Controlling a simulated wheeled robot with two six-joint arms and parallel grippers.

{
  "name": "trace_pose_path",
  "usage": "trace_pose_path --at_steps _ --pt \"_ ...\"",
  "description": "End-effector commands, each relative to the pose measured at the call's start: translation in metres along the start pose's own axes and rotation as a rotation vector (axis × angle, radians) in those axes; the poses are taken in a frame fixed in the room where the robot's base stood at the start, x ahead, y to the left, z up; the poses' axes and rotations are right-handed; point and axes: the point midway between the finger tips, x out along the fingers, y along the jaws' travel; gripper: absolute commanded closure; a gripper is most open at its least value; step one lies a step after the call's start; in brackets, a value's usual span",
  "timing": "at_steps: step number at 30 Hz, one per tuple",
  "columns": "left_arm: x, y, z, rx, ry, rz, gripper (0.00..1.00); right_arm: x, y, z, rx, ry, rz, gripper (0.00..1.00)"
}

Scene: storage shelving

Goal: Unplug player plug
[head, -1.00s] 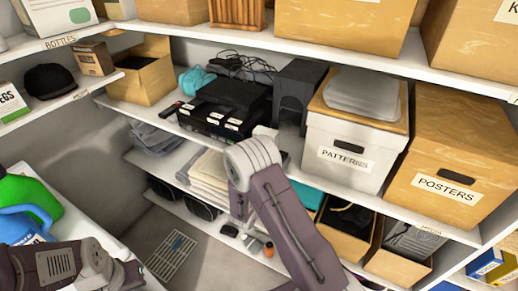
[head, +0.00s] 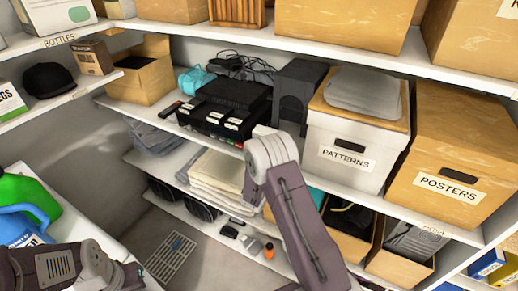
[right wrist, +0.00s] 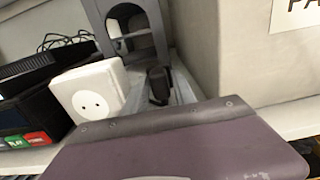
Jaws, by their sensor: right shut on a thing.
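The white socket block (right wrist: 92,92) in the right wrist view shows a face with two empty round holes. In the head view only a bit of this white block (head: 263,130) shows behind my right arm. A black plug (right wrist: 158,84) is right of the socket, apart from it. My right gripper (right wrist: 160,92) is shut on this plug; its pale fingers are partly hidden by the purple housing. The black player (head: 236,94) sits on the middle shelf, and its edge shows in the wrist view (right wrist: 25,115). My left gripper is out of frame; only its arm shows.
A dark grey arched stand (head: 298,90) is behind the plug. The white PATTERNS box (head: 318,150) stands to the right, with the POSTERS box (head: 410,190) beyond. Black cables (head: 240,65) lie behind the player. The upper shelf (head: 300,45) overhangs.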

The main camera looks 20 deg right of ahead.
Motion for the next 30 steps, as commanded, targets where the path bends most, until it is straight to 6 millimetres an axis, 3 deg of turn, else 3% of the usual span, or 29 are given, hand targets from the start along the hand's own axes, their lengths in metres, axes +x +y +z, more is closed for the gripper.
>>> trace_pose_path --at_steps 21,30 --pt "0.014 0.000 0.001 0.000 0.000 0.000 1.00 0.044 0.000 0.000 0.001 -0.002 0.000 1.00" --pt "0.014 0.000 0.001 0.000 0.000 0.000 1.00 0.047 0.000 0.001 0.000 -0.001 0.000 1.00"
